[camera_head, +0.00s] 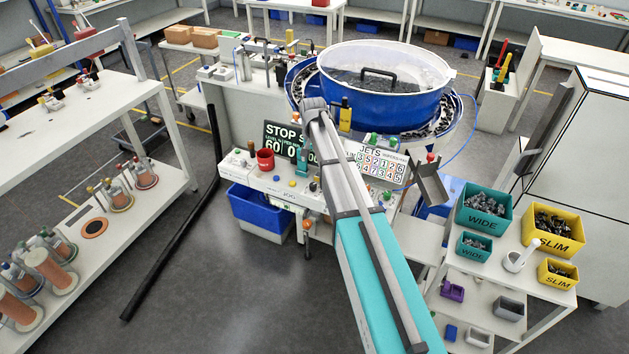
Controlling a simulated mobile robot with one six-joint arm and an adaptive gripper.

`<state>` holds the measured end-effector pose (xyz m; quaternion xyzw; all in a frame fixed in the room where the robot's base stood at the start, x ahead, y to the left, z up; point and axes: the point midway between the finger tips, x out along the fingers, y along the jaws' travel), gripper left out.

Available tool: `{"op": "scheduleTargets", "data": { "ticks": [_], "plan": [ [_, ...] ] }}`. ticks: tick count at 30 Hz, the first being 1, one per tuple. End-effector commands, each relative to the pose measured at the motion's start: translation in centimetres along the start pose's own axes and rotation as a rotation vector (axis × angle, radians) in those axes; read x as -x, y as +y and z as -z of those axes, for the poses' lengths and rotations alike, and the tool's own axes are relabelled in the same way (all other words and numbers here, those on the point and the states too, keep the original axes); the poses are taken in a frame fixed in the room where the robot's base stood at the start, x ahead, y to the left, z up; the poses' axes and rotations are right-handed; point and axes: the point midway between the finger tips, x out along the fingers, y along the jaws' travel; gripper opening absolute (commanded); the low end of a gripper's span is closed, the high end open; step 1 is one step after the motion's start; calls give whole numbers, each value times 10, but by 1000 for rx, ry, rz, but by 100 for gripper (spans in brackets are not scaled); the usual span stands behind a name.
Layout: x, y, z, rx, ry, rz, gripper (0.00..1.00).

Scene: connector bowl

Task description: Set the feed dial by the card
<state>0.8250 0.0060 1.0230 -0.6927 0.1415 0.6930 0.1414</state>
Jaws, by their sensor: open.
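A white card (378,165) headed "JETS" stands on the bench right of my arm, with rows of numbers in coloured boxes. Its small text is too small to read surely. My grey and teal arm reaches from the bottom right up over the bench. My gripper is hidden behind the arm.
A blue feeder bowl (362,92) with a black-handled lid stands behind the bench. Teal "WIDE" (484,224) and yellow "SLIM" (553,240) bins stand on the right cart. The floor front left is mostly clear.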

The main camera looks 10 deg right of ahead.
Motion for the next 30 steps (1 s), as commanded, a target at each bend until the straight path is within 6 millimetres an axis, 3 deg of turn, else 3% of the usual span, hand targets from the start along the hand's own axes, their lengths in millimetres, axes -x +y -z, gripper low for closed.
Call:
{"op": "scheduleTargets", "data": {
  "ticks": [17, 30],
  "plan": [
    [-2, 0, 3, -6, 0, 0, 73],
    [-29, 0, 3, -6, 0, 0, 73]
  ]
}}
